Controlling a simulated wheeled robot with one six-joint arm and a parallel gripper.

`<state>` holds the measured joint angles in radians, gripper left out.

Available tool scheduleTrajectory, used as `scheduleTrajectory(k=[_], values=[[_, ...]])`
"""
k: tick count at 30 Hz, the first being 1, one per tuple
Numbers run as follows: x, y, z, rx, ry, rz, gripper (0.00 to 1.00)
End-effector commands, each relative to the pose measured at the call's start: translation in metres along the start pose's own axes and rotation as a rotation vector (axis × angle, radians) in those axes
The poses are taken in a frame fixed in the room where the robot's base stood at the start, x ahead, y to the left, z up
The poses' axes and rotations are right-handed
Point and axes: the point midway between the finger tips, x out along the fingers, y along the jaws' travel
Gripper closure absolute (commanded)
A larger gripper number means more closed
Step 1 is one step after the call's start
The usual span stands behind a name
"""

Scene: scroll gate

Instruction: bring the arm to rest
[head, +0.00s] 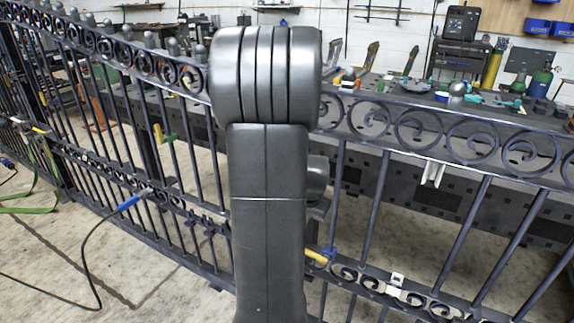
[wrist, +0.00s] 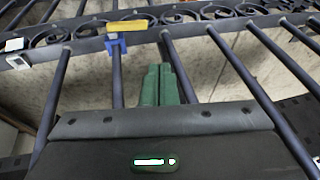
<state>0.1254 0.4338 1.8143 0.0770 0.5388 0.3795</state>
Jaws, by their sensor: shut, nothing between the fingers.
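My gripper (wrist: 158,85) shows in the wrist view as two green fingers pressed together, shut and empty. Its tips point toward the bars of the dark scroll gate (wrist: 220,55); I cannot tell how far apart they are from the bars. In the head view my dark grey arm stands upright in the middle, in front of the gate (head: 470,140), and hides part of it. My gripper does not show in the head view.
A yellow-and-blue clamp (head: 318,256) sits on the lower rail; one also shows in the wrist view (wrist: 122,30). A blue-handled tool (head: 133,201) with a black cable rests at the gate's left. Behind stands a cluttered workbench (head: 425,200). Open floor lies at the lower left.

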Motion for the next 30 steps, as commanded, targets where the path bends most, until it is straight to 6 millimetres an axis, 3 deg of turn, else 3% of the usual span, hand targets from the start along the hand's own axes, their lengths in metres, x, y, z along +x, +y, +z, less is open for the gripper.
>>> scheduleTrajectory(k=[11, 25, 30], values=[[0.011, 0.004, 0.0, 0.0, -0.001, 0.001, 1.0], [0.095, 0.036, 0.001, 0.001, -0.002, 0.002, 1.0], [0.121, 0.039, 0.01, 0.0, 0.0, 0.001, 1.0]])
